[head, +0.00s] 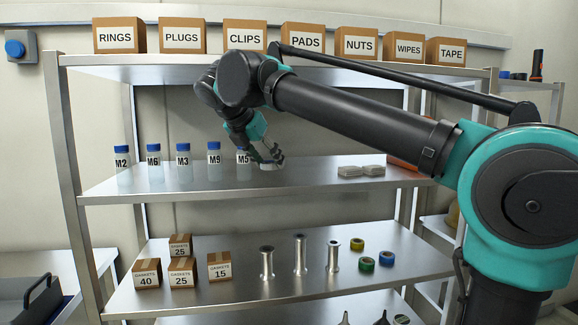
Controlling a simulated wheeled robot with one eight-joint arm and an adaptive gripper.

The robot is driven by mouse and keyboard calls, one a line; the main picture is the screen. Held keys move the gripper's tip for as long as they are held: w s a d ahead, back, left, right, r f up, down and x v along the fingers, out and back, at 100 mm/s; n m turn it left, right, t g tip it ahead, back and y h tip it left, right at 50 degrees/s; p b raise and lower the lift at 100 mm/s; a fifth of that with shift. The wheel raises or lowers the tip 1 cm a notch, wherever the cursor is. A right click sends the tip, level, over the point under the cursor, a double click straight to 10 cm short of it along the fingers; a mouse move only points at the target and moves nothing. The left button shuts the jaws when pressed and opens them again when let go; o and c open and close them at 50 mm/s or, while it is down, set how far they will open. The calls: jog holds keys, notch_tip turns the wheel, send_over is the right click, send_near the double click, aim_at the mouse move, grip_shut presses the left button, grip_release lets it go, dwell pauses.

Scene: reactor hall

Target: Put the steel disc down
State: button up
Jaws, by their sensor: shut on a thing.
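My gripper (270,160) reaches down over the middle shelf (315,180), just right of the bottle labelled M5 (243,165). It is shut on a small pale, flat round piece, which looks like the steel disc (271,166). The disc is partly hidden by the fingers. It is low over the shelf surface; I cannot tell whether it touches it.
Blue-capped bottles (183,165) stand in a row to the left. Pale flat packs (350,171) lie to the right, with clear shelf between. Labelled boxes (182,37) line the top shelf. Gasket boxes (219,267), metal spools (300,255) and coloured rings (367,264) stand below.

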jog(key=w+d, duration=0.1)
jog(key=w, duration=0.2)
jog(key=w+d, duration=0.2)
jog(key=w, duration=0.2)
jog(key=w+d, duration=0.1)
jog(key=w, duration=0.2)
jog(key=shift+w+d, duration=0.2)
jog(key=shift+f, duration=1.75)
jog(key=o, duration=1.5)
jog(key=shift+f, duration=0.15)
jog(key=shift+c, duration=0.2)
jog(key=v, duration=1.2)
